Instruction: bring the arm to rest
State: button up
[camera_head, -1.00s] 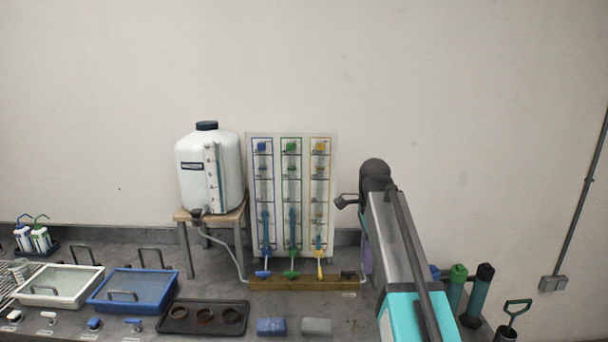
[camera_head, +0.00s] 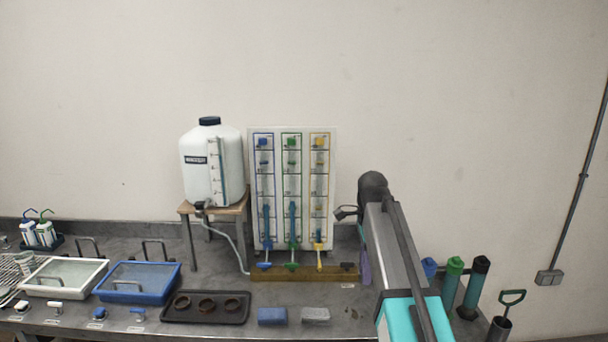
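My arm reaches up from the lower right of the head view, over the right end of the bench, with a grey link and a teal part. My gripper (camera_head: 346,212) shows as a small dark shape at the left of the arm's upper end. It is in the air, right of the panel with blue, green and yellow columns (camera_head: 291,190). It is too small and dark to tell whether the fingers are open or shut. No held thing shows at it.
A white tank (camera_head: 212,165) stands on a wooden stand at the panel's left. Blue (camera_head: 137,297) and white trays, a dark tray (camera_head: 205,320) with rings, and two blocks lie along the bench front. Dark-capped and green-capped cylinders (camera_head: 452,285) stand right of my arm.

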jog(key=s+f+g+b, duration=0.2)
jog(key=s+f, duration=0.3)
jog(key=f, duration=0.8)
jog(key=s+f+n+g+b, duration=0.15)
jog(key=s+f, duration=0.35)
jog(key=f, duration=0.8)
jog(key=s+f+g+b, duration=0.2)
jog(key=s+f, duration=0.3)
jog(key=f, duration=0.8)
jog(key=s+f+n+b, duration=0.4)
jog(key=s+f+n, duration=1.3)
jog(key=s+f, duration=0.9)
jog(key=shift+s+f, duration=0.2)
jog(key=shift+s, duration=0.4)
